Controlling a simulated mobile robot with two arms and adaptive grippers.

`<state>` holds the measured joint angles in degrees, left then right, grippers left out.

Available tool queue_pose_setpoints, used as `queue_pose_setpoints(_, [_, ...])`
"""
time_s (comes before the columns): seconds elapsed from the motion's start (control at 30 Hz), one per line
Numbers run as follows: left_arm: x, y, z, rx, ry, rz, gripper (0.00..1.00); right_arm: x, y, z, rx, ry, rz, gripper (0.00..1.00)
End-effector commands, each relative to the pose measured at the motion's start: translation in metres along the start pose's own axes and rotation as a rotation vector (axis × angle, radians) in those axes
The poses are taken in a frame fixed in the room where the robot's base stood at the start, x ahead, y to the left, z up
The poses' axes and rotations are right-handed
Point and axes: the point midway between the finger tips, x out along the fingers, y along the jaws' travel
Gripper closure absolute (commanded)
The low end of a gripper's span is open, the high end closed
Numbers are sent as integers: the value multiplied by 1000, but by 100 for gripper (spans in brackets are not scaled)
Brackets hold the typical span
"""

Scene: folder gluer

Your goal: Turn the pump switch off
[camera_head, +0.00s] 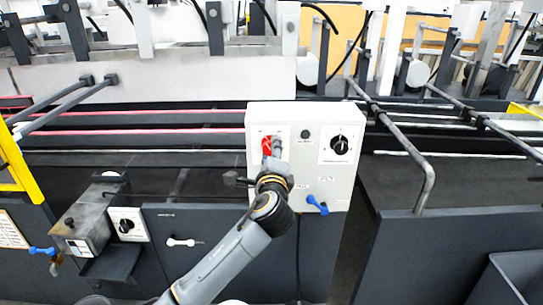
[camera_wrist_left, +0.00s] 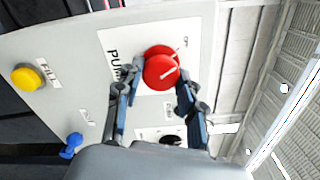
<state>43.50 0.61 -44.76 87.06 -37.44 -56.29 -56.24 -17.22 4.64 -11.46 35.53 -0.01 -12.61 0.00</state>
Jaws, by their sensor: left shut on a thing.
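The pump switch is a red round knob (camera_wrist_left: 161,70) with a white mark, on a white label plate (camera_wrist_left: 118,50) with partly hidden lettering reading "PU". It sits at the upper left of the white control box (camera_head: 304,116), where the red knob (camera_head: 267,144) is partly covered by my gripper. My left gripper (camera_wrist_left: 160,85) has its two fingers on either side of the red knob, shut on it. In the head view my left gripper (camera_head: 272,150) reaches up to the box from below. My right gripper is not in view.
The box also carries a black dial (camera_head: 340,145) and a blue lever (camera_head: 317,205); the wrist view shows a yellow button (camera_wrist_left: 28,77). Metal rails (camera_head: 425,175) stand to the right. Another switch unit (camera_head: 127,224) is at the left.

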Motion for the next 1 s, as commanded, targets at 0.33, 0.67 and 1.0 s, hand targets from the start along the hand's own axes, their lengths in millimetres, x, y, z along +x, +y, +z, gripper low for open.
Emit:
queue_pose_setpoints(0.33, [0,1,0,-80,-1,2,93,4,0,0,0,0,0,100])
queue_pose_setpoints(0.67, [0,1,0,-85,0,2,93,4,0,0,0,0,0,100])
queue_pose_setpoints(1.0, [0,0,0,-83,0,1,39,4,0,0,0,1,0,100])
